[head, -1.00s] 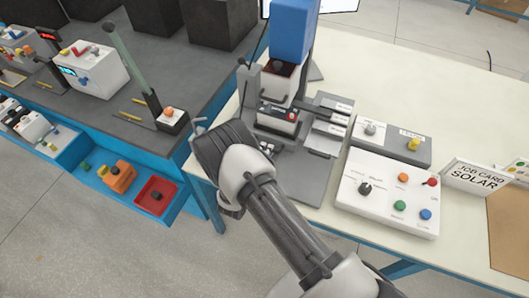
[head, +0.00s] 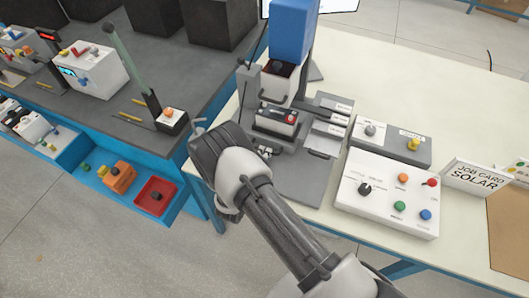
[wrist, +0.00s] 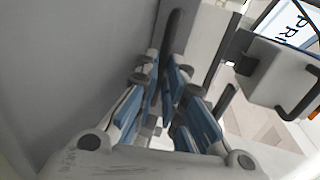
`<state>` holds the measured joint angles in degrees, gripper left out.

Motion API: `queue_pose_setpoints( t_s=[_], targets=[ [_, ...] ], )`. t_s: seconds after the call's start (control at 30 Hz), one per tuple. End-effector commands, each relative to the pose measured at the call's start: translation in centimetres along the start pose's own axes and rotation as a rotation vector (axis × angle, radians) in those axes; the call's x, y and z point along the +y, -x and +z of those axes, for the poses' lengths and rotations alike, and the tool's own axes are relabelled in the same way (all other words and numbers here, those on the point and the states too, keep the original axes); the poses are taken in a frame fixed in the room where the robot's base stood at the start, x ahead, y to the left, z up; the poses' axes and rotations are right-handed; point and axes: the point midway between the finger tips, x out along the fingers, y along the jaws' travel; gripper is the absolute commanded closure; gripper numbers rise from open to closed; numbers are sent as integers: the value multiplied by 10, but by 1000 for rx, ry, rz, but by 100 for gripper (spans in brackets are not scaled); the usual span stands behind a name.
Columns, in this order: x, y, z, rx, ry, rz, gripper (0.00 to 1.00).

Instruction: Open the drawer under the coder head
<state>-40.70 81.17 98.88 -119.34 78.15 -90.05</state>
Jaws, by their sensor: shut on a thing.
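The coder head (head: 283,68) is the dark unit under the blue column (head: 292,30) on the cream table. My gripper (wrist: 166,78) shows blue-padded fingers in the wrist view, shut around a dark upright bar (wrist: 173,40), which looks like the drawer's handle. In the head view my wrist and arm hide most of the gripper, which is just in front of the drawer.
Labelled grey plates with dark handles (head: 322,151) lie right of the drawer. A control box with coloured buttons (head: 388,196) and a job card (head: 480,180) stand further right. A grey bench (head: 150,75) with several devices and a red bin (head: 156,195) are left.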

Motion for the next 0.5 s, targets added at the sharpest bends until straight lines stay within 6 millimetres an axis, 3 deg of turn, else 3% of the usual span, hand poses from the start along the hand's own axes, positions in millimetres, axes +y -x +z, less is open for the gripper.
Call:
queue_pose_setpoints(
  t_s=[0.3, 0.5],
  targets=[
    [20, 88, 2, -8, 4, 3, 100],
    [26, 117, 1, -4, 2, 2, 100]
  ],
)
